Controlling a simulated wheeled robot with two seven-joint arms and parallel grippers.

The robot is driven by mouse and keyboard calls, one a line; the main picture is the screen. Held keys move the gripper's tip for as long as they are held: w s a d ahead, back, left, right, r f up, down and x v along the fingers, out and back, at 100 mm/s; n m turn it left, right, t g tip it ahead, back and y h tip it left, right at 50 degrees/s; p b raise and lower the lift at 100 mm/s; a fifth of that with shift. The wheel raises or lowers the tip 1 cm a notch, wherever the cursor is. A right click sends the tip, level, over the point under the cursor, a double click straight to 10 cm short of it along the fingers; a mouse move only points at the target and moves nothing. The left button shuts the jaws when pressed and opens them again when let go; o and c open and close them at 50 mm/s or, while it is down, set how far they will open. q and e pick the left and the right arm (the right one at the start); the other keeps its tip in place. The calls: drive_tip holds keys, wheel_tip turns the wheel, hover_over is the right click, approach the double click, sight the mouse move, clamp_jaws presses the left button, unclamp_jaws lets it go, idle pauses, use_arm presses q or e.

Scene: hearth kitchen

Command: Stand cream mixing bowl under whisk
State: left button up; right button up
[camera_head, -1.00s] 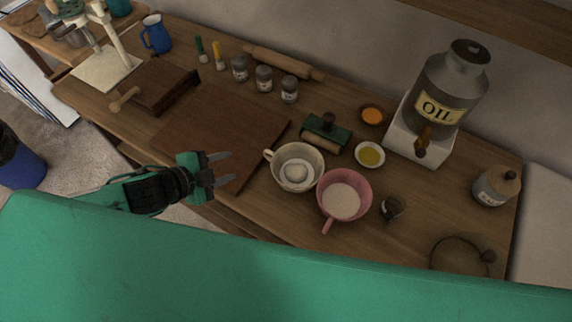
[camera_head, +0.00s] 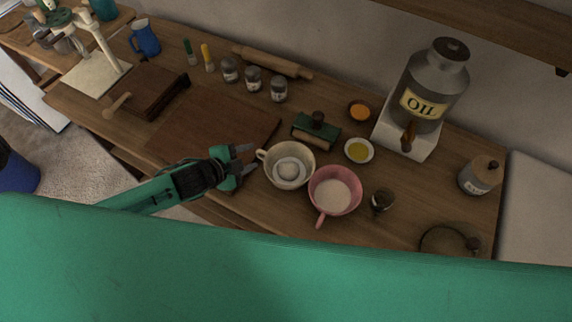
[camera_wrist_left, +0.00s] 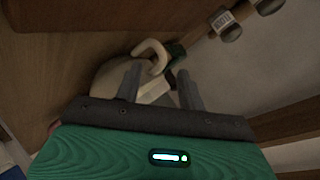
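The cream mixing bowl (camera_head: 304,160) stands upright on the wooden table, with a pale round thing in it and its loop handle (camera_head: 262,155) pointing left. My left gripper (camera_head: 247,160) is open and empty just left of this handle. In the left wrist view the handle (camera_wrist_left: 152,48) shows between and beyond the spread fingers (camera_wrist_left: 160,88); I cannot tell if they touch it. A cream stand (camera_head: 101,45) with a flat base (camera_head: 92,78) and green top is at the far left. I cannot clearly make out the whisk on it. My right gripper is out of view.
A pink bowl (camera_head: 352,200) stands close on the cream bowl's right. A wooden board (camera_head: 215,125) and a box with a handle (camera_head: 148,90) lie between bowl and stand. Several jars stand behind the board.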

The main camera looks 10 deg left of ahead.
sight(259, 152)
use_arm(q)
drive_tip(key=shift+p+x, duration=0.35)
drive_tip(key=shift+x, duration=1.25)
clamp_jaws()
drive_tip(key=shift+r, duration=0.1)
drive_tip(key=shift+r, duration=0.15)
